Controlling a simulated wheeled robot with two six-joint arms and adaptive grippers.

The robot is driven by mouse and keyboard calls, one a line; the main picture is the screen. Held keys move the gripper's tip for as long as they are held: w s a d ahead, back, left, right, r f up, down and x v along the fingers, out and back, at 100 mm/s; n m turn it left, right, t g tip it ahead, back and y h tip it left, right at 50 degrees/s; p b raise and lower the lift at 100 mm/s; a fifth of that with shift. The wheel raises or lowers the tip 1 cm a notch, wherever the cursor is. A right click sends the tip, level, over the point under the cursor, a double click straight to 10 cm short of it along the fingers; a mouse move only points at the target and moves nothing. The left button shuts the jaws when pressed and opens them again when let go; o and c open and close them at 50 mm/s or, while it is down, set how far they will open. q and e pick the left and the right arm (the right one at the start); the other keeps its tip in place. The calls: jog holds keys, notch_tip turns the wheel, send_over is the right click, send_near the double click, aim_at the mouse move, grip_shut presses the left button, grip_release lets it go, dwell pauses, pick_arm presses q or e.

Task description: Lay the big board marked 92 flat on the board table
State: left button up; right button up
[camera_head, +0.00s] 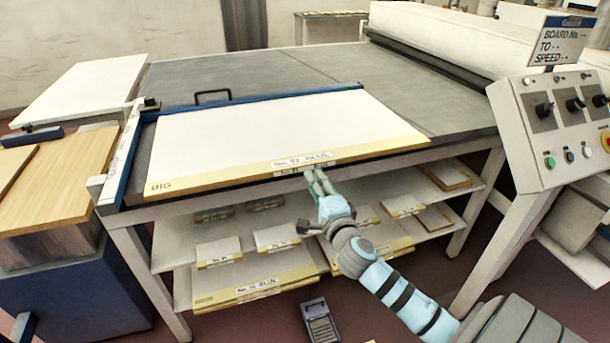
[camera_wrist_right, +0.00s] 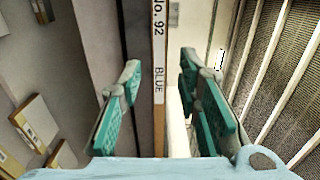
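The big board (camera_head: 270,128) is white with a wooden edge strip marked "BIG" and "No. 92 BLUE". It lies flat on the grey board table (camera_head: 420,90), along the blue rails at its left and back. Its front edge is at the table's front edge. My right gripper (camera_head: 316,178) is at the middle of that edge, just below the label. In the right wrist view the board's labelled edge (camera_wrist_right: 159,70) stands between the two green-padded fingers of the right gripper (camera_wrist_right: 162,90), with gaps on both sides. My left gripper is not in view.
Shelves under the table hold smaller boards (camera_head: 275,238) and a long "BLUE" board (camera_head: 255,288). A control panel (camera_head: 560,125) stands at the right, and a roller machine (camera_head: 450,40) at the back. A wooden-topped blue cabinet (camera_head: 60,285) is at the left. A small grey device (camera_head: 320,325) is on the floor.

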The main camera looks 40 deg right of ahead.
aim_at(305, 168)
jog(key=p+x, duration=0.1)
jog(key=x, duration=0.4)
jog(key=shift+w+r, duration=0.1)
jog(key=shift+w, duration=0.1)
jog(key=b+x, duration=0.1)
jog(key=x, duration=0.2)
jog(key=shift+f+b, duration=0.25)
jog(key=shift+b, duration=0.15)
jog(key=shift+w+d+r, duration=0.1)
jog(key=shift+c, duration=0.3)
grip_shut()
